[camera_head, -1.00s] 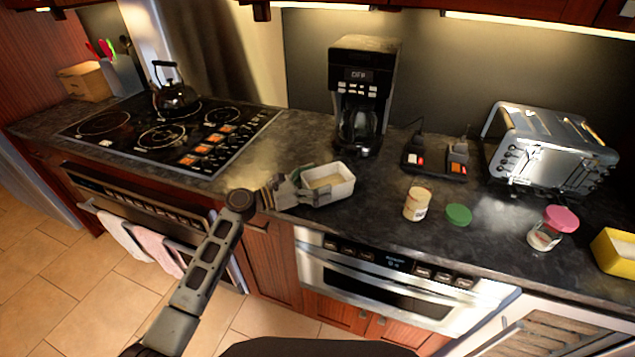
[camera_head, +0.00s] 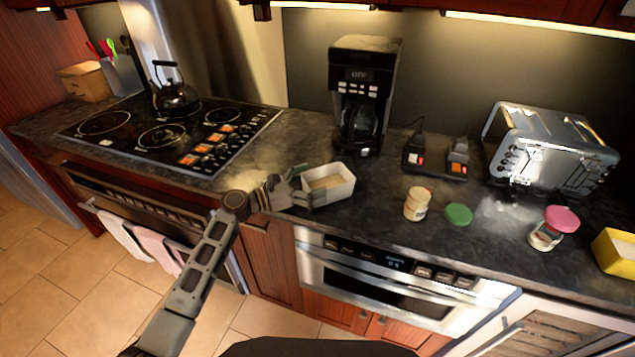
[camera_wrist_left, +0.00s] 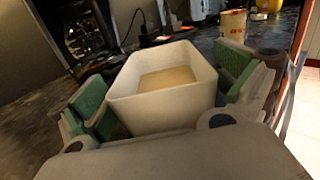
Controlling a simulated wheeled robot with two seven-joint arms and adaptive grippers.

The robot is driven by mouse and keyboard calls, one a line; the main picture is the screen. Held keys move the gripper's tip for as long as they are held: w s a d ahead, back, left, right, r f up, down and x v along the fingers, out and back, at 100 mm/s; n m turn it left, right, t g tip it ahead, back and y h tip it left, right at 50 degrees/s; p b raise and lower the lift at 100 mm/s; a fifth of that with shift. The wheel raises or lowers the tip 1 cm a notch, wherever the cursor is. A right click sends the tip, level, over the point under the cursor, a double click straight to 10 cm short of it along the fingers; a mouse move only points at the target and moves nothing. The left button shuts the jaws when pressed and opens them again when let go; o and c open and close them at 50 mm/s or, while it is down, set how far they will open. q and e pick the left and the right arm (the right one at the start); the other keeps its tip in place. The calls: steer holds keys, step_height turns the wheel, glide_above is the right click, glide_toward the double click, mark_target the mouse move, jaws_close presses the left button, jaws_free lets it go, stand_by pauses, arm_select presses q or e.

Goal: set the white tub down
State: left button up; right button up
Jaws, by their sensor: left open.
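The white tub (camera_head: 338,190) is a small rectangular open container with pale tan contents. It stands upright on the dark counter, in front of the coffee maker. My left gripper (camera_head: 300,189) is at the tub's left end in the head view. In the left wrist view the tub (camera_wrist_left: 165,112) lies between the green-padded fingers of my left gripper (camera_wrist_left: 168,98). The fingers are spread, with gaps visible on both sides of the tub. My right gripper is not in view.
A cream jar (camera_head: 417,204) and a green lid (camera_head: 458,214) lie right of the tub. The coffee maker (camera_head: 363,90) stands behind. The stove (camera_head: 170,130) is left.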

arm_select(q)
steer(key=v, duration=1)
steer(key=shift+s+a, duration=0.15)
steer(key=shift+a, duration=0.15)
